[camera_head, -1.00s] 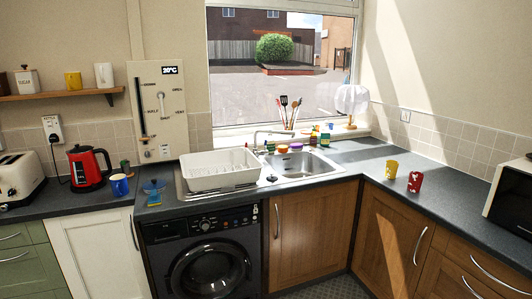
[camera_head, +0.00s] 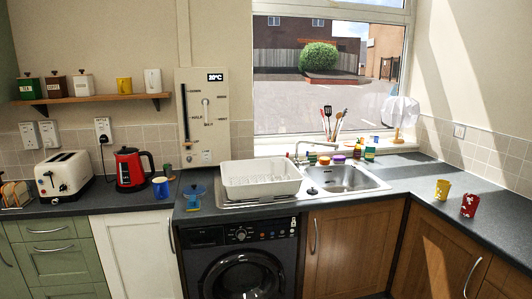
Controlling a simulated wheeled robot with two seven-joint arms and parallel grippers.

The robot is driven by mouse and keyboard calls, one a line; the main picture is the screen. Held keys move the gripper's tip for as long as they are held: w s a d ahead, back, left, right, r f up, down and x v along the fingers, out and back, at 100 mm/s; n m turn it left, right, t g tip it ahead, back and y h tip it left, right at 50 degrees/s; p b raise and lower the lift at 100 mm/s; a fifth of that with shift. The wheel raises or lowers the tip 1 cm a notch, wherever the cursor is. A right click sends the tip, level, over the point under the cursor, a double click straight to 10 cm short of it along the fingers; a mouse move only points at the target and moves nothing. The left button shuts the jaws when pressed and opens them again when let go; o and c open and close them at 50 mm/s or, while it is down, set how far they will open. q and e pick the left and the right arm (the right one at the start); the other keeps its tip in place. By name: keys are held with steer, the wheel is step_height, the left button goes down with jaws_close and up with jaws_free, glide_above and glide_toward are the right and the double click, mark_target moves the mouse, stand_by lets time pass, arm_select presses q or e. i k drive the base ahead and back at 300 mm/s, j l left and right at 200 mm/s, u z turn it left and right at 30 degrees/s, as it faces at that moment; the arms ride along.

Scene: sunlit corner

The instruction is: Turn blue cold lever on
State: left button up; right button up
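A metal tap (camera_head: 297,150) stands behind the sink (camera_head: 350,179), at the back edge of the counter under the window. Its thin spout reaches out to the right. I cannot make out a blue lever on it; the tap is too small to tell its handles or their setting. Several small coloured objects sit around the tap and along the back of the sink, including a red one (camera_head: 324,160) and a purple one (camera_head: 338,159). Neither of my grippers is in view.
A white dish rack (camera_head: 262,183) stands left of the sink. A blue mug (camera_head: 161,187), red kettle (camera_head: 130,170) and toaster (camera_head: 63,176) stand farther left. Yellow (camera_head: 442,190) and red (camera_head: 469,205) cups stand on the right counter. The counter between sink and cups is clear.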

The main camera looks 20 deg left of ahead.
mark_target(307, 164)
steer(key=i+l+u, duration=0.45)
steer(key=i+l, duration=0.2)
steer(key=i, duration=0.15)
steer(key=i+l+u, duration=0.45)
steer(key=i+l, duration=0.2)
steer(key=l, duration=0.3)
